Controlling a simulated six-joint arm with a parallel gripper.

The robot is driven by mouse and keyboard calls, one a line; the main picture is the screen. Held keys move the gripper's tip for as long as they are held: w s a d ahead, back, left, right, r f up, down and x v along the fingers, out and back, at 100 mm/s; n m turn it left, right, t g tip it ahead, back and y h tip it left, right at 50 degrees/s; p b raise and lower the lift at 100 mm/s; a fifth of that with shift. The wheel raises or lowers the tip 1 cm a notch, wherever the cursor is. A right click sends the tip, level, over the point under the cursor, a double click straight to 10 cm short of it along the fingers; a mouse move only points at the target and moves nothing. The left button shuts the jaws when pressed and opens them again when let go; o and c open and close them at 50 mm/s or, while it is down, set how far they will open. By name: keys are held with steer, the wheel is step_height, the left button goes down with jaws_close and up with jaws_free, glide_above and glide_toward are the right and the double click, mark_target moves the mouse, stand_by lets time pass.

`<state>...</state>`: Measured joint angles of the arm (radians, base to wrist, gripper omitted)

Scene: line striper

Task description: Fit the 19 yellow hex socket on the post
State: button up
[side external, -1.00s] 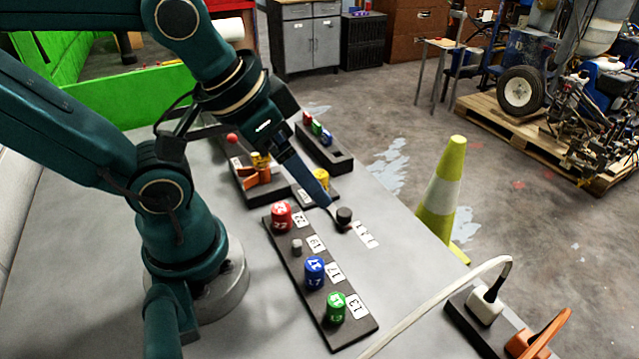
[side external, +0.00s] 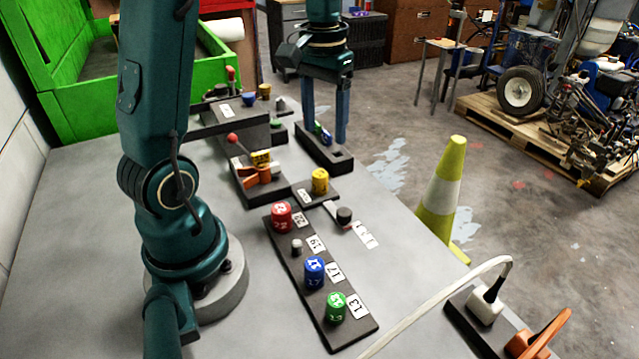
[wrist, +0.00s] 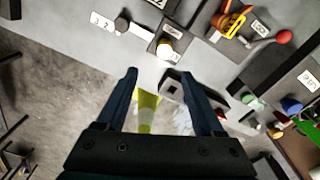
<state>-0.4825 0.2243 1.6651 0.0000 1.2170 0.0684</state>
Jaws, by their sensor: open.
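A yellow socket (side external: 320,181) stands upright on a small dark block with a white label; its number is unreadable. It also shows in the wrist view (wrist: 165,48). The long dark rack (side external: 352,338) holds a red socket (side external: 281,215), a blue socket (side external: 314,271) and a green socket (side external: 336,306). A bare grey post (side external: 297,248) stands beside the 19 label (side external: 316,244), between red and blue. My gripper (side external: 325,138) is open and empty, pointing down around or over the back block, away from the yellow socket. Its fingers also show in the wrist view (wrist: 159,76).
An orange clamp (side external: 258,177) with a yellow part and a red-knobbed lever (side external: 233,139) stands left of the yellow socket. The back block (side external: 338,163) carries small coloured pieces. A traffic cone (side external: 442,190) stands beyond the table edge.

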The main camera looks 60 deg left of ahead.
mark_target(320, 174)
steer(key=shift+s+a+f, duration=0.2)
steer(key=shift+a+f, duration=0.25)
steer(key=shift+f, duration=5.05)
jaws_close()
steer(key=shift+r, duration=0.75)
steer(key=shift+r, duration=1.75)
steer(key=shift+d, duration=0.1)
